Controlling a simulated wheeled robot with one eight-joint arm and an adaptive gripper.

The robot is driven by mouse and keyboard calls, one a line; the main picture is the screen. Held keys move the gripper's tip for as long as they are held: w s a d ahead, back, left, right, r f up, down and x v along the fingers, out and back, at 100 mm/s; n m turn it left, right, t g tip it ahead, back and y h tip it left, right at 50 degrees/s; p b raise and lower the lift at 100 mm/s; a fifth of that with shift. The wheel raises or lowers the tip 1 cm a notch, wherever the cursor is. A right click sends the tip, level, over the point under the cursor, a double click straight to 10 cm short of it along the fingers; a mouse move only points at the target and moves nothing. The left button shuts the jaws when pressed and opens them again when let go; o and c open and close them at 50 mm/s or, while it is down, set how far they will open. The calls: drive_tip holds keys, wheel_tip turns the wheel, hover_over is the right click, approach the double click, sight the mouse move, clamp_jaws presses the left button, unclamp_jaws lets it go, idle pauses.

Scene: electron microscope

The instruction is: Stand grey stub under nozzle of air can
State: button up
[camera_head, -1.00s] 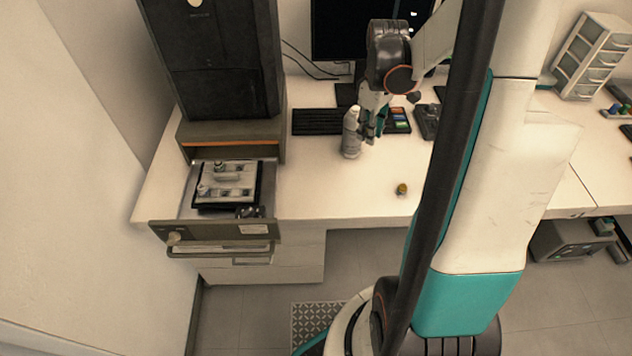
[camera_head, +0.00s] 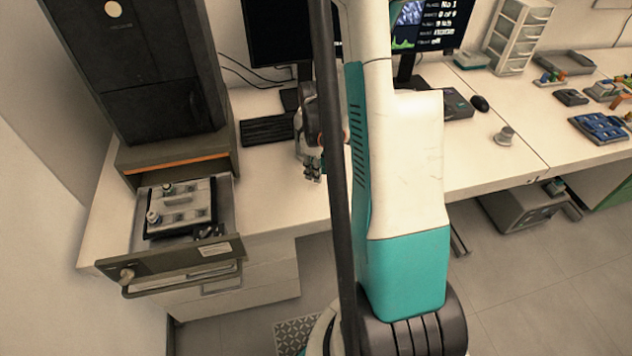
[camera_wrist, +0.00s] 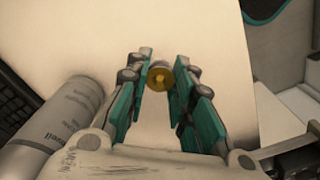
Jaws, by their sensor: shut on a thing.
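A small round piece with a gold face and grey rim, which I take for the grey stub (camera_wrist: 160,77), sits between my fingertips in the wrist view. My gripper (camera_wrist: 162,66) is shut on it. The white air can (camera_wrist: 60,125) stands to the left of the fingers in the wrist view, apart from them; its nozzle is out of frame. In the head view my gripper (camera_head: 312,172) is low over the front of the white table, partly behind my arm. The stub cannot be made out there, and I cannot clearly tell the can from my gripper.
An open drawer (camera_head: 185,262) holding a dark tray juts out at the left, under the black microscope cabinet (camera_head: 150,75). A keyboard (camera_head: 266,130) lies behind my gripper. A small grey cylinder (camera_head: 504,136) stands further right. The table left of my gripper is clear.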

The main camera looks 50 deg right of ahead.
sight(316, 186)
drive_tip(key=shift+f+b, duration=0.75)
drive_tip(key=shift+f, duration=1.35)
drive_tip(key=shift+f, duration=0.2)
drive_tip(key=o, duration=1)
drive_tip(key=shift+r, duration=0.2)
wheel_tip(316, 186, up, 12)
drive_tip(key=p, duration=0.5)
